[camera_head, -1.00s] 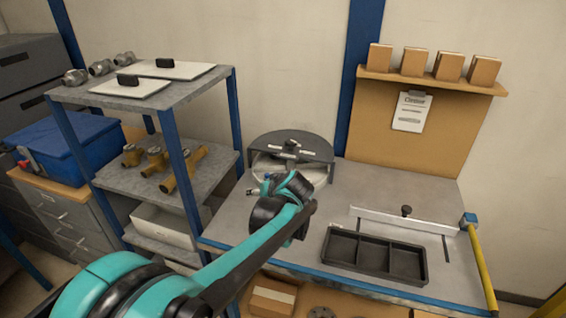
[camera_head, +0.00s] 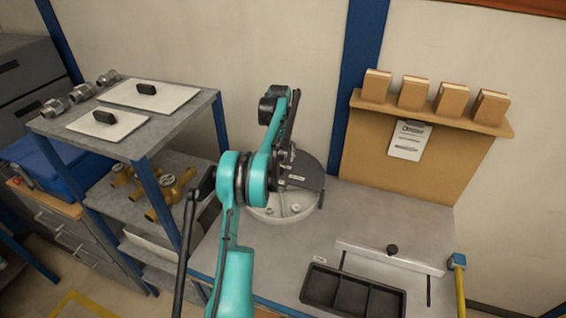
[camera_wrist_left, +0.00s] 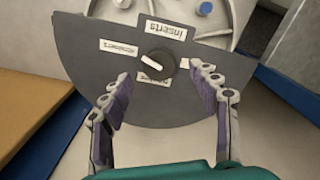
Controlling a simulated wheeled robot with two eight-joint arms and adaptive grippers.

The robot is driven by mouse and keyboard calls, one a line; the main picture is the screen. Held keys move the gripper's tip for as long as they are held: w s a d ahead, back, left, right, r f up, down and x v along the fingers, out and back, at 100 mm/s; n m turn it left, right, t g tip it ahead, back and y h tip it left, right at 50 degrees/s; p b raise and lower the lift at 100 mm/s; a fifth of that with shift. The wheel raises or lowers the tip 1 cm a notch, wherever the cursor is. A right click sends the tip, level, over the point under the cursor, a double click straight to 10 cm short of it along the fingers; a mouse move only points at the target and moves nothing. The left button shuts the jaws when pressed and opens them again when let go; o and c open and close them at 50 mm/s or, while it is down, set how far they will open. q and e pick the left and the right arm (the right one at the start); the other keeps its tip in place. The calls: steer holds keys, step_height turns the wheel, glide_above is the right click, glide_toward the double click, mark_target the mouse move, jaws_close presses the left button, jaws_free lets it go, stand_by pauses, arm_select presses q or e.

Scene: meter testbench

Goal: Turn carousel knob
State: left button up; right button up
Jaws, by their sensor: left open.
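The carousel (camera_head: 275,208) is a pale round turntable on the bench, partly roofed by a dark grey half-round cover (camera_head: 312,172). In the left wrist view the cover carries a round black knob (camera_wrist_left: 160,66) with a white pointer bar. White labels surround the knob; one reads "inserts" and appears upside down. My left gripper (camera_wrist_left: 161,76) is open, its fingers on either side of the knob with visible gaps. Whether the fingertips are level with the knob is hard to tell. In the head view my arm hides much of this area. My right gripper is not in view.
A shelf (camera_head: 140,142) with metal fittings stands at left. The bench between carousel and back board (camera_head: 425,165) is clear.

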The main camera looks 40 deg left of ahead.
mark_target(280, 166)
arm_select(q)
steer(key=f, duration=0.3)
steer(key=shift+w, duration=0.2)
steer(key=shift+s+f, duration=0.1)
steer(key=shift+f, duration=0.35)
steer(key=c, duration=1.1)
steer(key=shift+c, duration=0.2)
